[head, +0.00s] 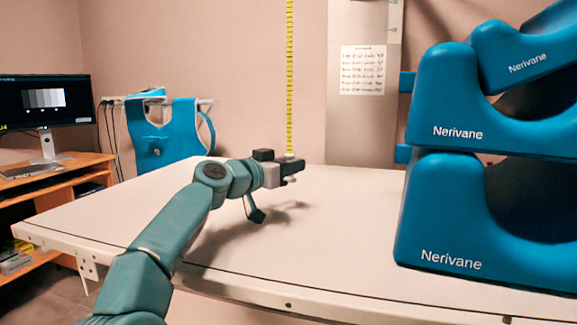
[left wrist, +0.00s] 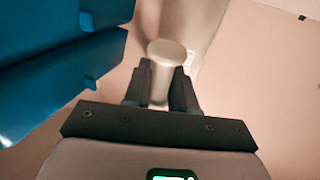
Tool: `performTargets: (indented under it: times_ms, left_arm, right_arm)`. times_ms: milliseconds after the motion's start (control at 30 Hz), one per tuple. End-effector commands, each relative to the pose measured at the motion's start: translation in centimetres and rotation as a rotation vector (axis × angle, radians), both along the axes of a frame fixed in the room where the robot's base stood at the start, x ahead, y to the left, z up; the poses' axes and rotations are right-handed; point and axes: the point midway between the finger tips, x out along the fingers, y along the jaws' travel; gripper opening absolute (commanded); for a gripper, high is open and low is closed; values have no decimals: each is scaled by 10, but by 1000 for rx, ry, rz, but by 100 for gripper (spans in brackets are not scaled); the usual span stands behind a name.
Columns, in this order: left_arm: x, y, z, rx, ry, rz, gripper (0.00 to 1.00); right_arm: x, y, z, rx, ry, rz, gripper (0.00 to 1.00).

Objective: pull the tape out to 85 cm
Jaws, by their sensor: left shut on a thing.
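A yellow tape (head: 290,80) with dark marks runs straight up and down against the wall in the head view. Its upper end is cut off by the top of the picture. Its lower end meets my left gripper (head: 292,169), just above the table. In the left wrist view, my left gripper (left wrist: 164,84) is shut on a pale round-topped knob (left wrist: 172,52) between its two dark fingers. The tape itself cannot be made out in that view. The figures on the tape are too small to read. My right gripper is not in view.
The white table (head: 330,225) is largely bare around my left arm. Blue Nerivane cradles (head: 455,220) are stacked at its right. A printed sheet (head: 362,70) is on a wall panel. A monitor (head: 45,102) stands on a wooden desk at left, near a blue vest-like thing (head: 170,135).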

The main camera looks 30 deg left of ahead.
Motion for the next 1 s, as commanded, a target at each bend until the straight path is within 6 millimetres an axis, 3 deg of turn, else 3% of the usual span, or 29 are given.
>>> performTargets:
  times_ms: [33,67,100,400,533,733,1000]
  left_arm:
    - [-1,0,2,0,-4,0,0]
    - [-1,0,2,0,-5,0,35]
    - [-1,0,2,0,-5,0,44]
    - [-3,0,1,-2,-4,1,44]
    - [-16,4,-1,0,-5,2,44]
    - [-64,15,-3,1,-6,4,44]
    - [-129,31,0,-1,-5,4,44]
  right_arm:
    - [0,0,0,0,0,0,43]
    - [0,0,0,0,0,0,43]
    - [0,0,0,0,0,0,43]
    - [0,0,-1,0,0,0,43]
    - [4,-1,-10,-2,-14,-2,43]
    - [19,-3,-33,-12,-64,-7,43]
    - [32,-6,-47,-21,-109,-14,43]
